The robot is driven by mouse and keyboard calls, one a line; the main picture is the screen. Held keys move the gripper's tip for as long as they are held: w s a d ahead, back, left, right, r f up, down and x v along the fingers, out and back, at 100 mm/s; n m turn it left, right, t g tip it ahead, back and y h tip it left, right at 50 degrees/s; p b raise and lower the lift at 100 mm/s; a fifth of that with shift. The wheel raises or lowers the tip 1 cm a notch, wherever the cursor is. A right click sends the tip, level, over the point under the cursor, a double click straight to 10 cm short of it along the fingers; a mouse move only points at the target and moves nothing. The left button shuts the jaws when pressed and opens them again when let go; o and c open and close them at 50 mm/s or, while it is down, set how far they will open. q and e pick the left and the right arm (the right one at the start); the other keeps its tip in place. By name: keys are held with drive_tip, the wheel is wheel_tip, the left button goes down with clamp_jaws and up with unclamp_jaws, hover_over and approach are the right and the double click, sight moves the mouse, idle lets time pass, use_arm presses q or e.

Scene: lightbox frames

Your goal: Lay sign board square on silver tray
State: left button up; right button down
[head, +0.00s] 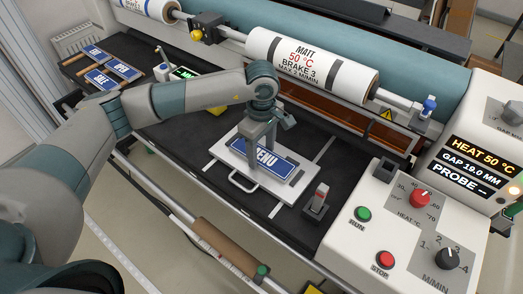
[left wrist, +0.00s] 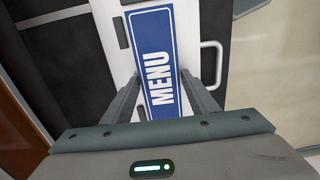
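The sign board is a blue plate with a white border and the word MENU (head: 278,163); it also shows in the left wrist view (left wrist: 155,55). It lies over the pale silver tray (head: 222,151), a little askew to the tray's edges in the left wrist view (left wrist: 109,30). My left gripper (head: 262,153) points down over the sign. In the left wrist view its fingertips (left wrist: 161,73) meet the sign's two long edges, so it looks shut on it. Whether the sign rests on the tray or hangs just above is hard to tell. My right gripper is not in view.
A rack (head: 86,66) with several blue signs stands at the far left. A large printed roller (head: 310,62) runs behind the tray. A control box (head: 400,225) with knobs and buttons stands at the right.

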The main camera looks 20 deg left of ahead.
sight(262, 155)
use_arm(q)
drive_tip(key=shift+o, duration=0.9)
drive_tip(key=shift+r, duration=0.1)
drive_tip(key=shift+r, duration=0.1)
wheel_tip(262, 155, up, 12)
drive_tip(key=p, duration=0.3)
